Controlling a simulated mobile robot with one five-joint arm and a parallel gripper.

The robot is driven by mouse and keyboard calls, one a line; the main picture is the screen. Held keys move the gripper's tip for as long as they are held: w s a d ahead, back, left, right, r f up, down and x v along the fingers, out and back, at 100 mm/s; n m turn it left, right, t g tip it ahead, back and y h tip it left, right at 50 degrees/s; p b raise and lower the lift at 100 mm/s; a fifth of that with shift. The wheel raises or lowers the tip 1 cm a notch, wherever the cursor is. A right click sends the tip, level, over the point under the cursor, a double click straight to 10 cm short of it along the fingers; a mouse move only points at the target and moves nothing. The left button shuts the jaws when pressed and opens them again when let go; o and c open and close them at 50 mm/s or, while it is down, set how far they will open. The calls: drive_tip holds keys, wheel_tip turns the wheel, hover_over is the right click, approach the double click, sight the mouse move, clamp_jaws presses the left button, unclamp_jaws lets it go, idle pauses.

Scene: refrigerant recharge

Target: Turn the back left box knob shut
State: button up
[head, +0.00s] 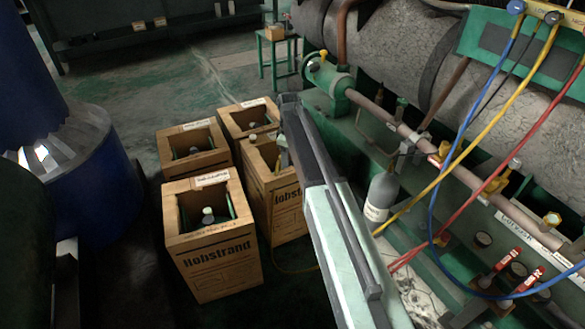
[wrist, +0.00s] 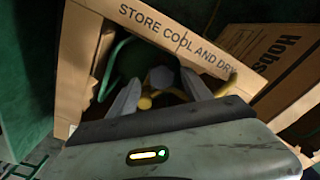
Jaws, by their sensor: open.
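The back left box (head: 207,166) is an open-topped cardboard box. Its small pale knob (head: 193,150) shows inside and my gripper is away from it, to its right. My gripper (head: 284,150) is partly hidden by my arm, at the right side of the front right box (head: 272,200). In the wrist view, my gripper (wrist: 160,90) is open, with a finger on either side of a grey knob (wrist: 162,77) in a box marked "STORE COOL AND DRY" (wrist: 180,38). Contact cannot be told. A yellow hose (wrist: 226,86) and green cylinder lie around that knob.
The front left box (head: 215,262) and back right box (head: 233,110) stand close by. Green machinery with pipes and coloured hoses (head: 470,140) fills the right. A blue drum (head: 95,190) stands at left.

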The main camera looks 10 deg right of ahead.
drive_tip(key=shift+f, duration=0.3)
